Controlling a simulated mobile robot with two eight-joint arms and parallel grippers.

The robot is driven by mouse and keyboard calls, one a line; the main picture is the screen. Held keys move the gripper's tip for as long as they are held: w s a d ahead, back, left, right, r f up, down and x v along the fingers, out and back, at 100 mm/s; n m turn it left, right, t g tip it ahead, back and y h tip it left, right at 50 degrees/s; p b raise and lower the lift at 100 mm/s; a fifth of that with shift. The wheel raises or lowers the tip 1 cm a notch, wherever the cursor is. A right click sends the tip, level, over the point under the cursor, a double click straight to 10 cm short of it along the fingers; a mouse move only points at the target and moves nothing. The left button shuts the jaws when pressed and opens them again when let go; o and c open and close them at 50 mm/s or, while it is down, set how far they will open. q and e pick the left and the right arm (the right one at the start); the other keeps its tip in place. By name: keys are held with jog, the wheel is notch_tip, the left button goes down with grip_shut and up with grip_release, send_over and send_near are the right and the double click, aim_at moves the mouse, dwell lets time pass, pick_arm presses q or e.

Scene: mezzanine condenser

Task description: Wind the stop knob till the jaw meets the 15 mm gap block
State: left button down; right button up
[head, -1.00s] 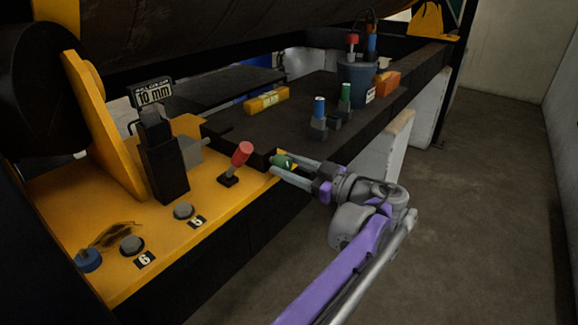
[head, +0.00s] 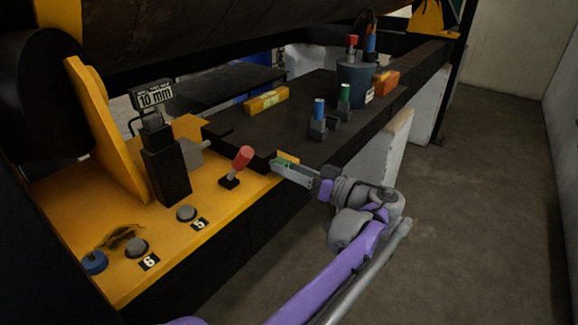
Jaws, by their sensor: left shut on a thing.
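A yellow block with a pale label (head: 267,99) lies on the dark bench top, and an orange block (head: 386,84) sits farther back. I cannot read a size on either. The jaw cannot be made out with certainty. My right gripper is not in view.
A black post (head: 165,175) carries a "10 mm" sign (head: 155,96). A red-topped lever (head: 243,157) stands close left of my gripper. Grey buttons (head: 186,213) line the yellow panel (head: 75,200). A dark bucket (head: 354,84) holds tools. The floor at right is clear.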

pick_arm(q)
jog(key=shift+m, duration=0.6)
jog(key=shift+c, duration=1.4)
grip_release()
jog(key=v, duration=1)
jog(key=shift+s+d+b, duration=0.25)
jog(key=shift+d+b, duration=0.1)
jog(key=shift+b, duration=0.1)
